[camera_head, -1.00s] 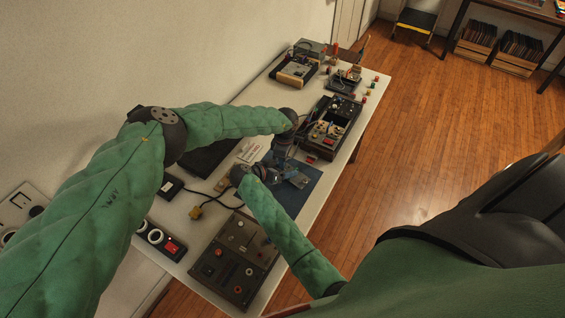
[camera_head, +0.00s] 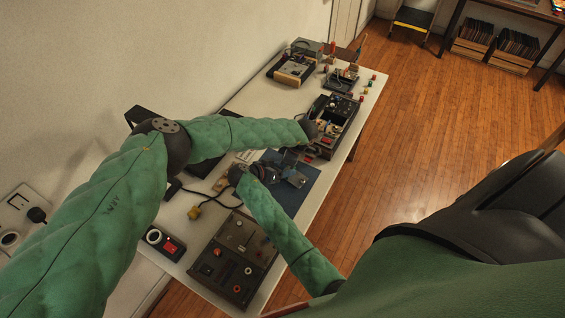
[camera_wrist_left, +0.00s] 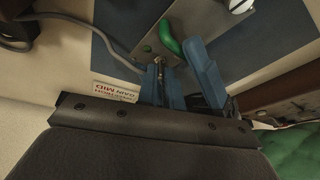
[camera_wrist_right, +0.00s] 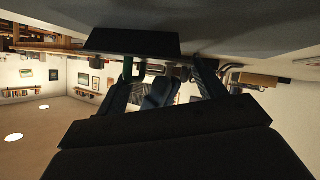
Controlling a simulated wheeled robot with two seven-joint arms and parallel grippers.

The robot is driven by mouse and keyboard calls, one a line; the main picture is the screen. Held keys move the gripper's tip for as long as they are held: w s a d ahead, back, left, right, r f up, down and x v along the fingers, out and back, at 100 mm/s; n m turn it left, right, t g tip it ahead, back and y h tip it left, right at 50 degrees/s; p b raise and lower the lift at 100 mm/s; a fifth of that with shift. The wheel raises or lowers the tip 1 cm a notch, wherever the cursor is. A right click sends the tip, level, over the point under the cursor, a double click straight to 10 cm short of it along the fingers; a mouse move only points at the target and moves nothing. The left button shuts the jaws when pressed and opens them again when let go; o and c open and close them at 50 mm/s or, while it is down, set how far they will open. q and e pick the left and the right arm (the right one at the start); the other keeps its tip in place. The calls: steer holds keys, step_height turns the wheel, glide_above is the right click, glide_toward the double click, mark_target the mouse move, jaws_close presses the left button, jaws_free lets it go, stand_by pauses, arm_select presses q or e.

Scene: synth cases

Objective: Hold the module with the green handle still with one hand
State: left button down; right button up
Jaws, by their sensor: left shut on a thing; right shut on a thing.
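The module (camera_wrist_left: 216,18) is a metal plate with a green handle (camera_wrist_left: 170,38). It lies over the blue mat (camera_head: 287,205) and shows small in the head view (camera_head: 297,180). My right gripper (camera_wrist_left: 200,55) reaches to the handle from the lower right of the left wrist view and appears shut on it. The handle also shows in the right wrist view (camera_wrist_right: 127,68), partly dark. My left gripper (camera_wrist_left: 162,78) is beside the right one, its fingers close together on a small metal-ended plug (camera_wrist_left: 160,62). A grey cable (camera_wrist_left: 100,40) runs to it. The exact contacts are partly hidden.
A dark case with knobs (camera_head: 340,112) stands just beyond the mat. A grey panel (camera_head: 236,262) and a red switch box (camera_head: 165,243) lie at the near end. My two grippers are very close together.

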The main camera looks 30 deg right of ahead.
arm_select(q)
steer(key=shift+s+f+t+y, duration=0.2)
steer(key=shift+s+t+y, duration=0.1)
steer(key=shift+t, duration=0.2)
steer(key=c, duration=1.8)
jaws_free()
steer(key=shift+w, duration=0.15)
steer(key=shift+d+r, duration=0.1)
steer(key=shift+r, duration=0.05)
steer(key=v, duration=1.1)
steer(key=shift+s+d+r, duration=0.1)
steer(key=shift+s+r, duration=0.1)
steer(key=shift+r, duration=0.1)
arm_select(e)
steer(key=o, duration=1.1)
steer(key=shift+o, duration=0.2)
